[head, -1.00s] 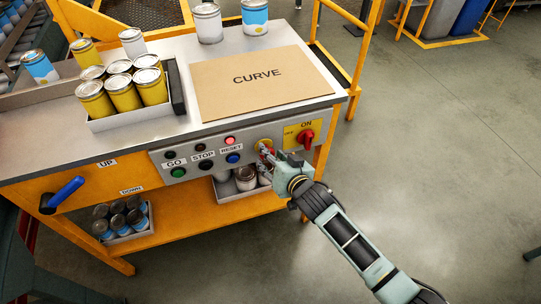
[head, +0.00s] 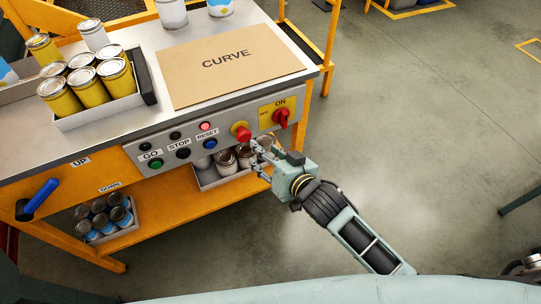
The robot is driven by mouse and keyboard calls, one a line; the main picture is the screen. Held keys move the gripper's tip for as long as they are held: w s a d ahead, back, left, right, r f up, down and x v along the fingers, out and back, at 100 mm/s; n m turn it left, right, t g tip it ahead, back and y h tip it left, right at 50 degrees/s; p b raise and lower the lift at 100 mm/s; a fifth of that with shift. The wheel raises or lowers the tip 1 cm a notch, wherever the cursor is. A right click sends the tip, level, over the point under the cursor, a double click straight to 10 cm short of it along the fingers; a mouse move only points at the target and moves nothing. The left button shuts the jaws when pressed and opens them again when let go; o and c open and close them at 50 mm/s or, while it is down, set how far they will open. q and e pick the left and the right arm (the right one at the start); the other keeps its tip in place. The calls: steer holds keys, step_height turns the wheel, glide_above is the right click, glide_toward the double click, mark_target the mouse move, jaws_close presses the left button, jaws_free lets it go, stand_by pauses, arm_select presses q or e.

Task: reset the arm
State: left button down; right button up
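My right gripper (head: 260,160) is in front of the control panel, just below and right of the red knob on its yellow base (head: 241,132). Its fingers are apart with nothing between them, and it looks clear of the knob. The arm behind it reaches down to the lower right. The panel (head: 224,133) has a blue RESET button (head: 210,144), a black STOP button (head: 183,153) and a green GO button (head: 156,164). The lamp above RESET (head: 206,126) glows pinkish red; the other two lamps are dark. My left gripper is out of view.
A red ON/OFF rotary switch (head: 281,118) is at the panel's right end. A blue-handled lever (head: 40,197) is at the left, between UP and DOWN labels. Cans in trays stand on the bench and lower shelf (head: 165,208). The floor (head: 430,130) at right is open.

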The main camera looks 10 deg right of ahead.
steer(key=shift+v, duration=1)
steer(key=s+d+f+g+h, duration=0.1)
steer(key=s+d+f+g, duration=0.2)
steer(key=f, duration=0.7)
steer(key=s+d+f+h, duration=0.2)
steer(key=s+d+f, duration=0.15)
steer(key=f, duration=0.65)
steer(key=s+d+f+g+h, duration=0.1)
steer(key=s+d+f+g, duration=0.2)
steer(key=f, duration=0.6)
steer(key=s+d+f+g, duration=0.1)
steer(key=s+d+f, duration=0.1)
steer(key=s+f, duration=0.4)
steer(key=s+d+f+g+h, duration=0.1)
steer(key=s+f, duration=0.5)
steer(key=s, duration=0.9)
steer(key=s+d+f+n+g, duration=0.1)
steer(key=s+d+f+g, duration=0.2)
steer(key=s+f, duration=0.3)
steer(key=s+d, duration=0.1)
steer(key=s, duration=0.4)
steer(key=shift+s+d+f+h, duration=0.3)
steer(key=shift+d+f+h, duration=0.05)
steer(key=shift+h, duration=0.05)
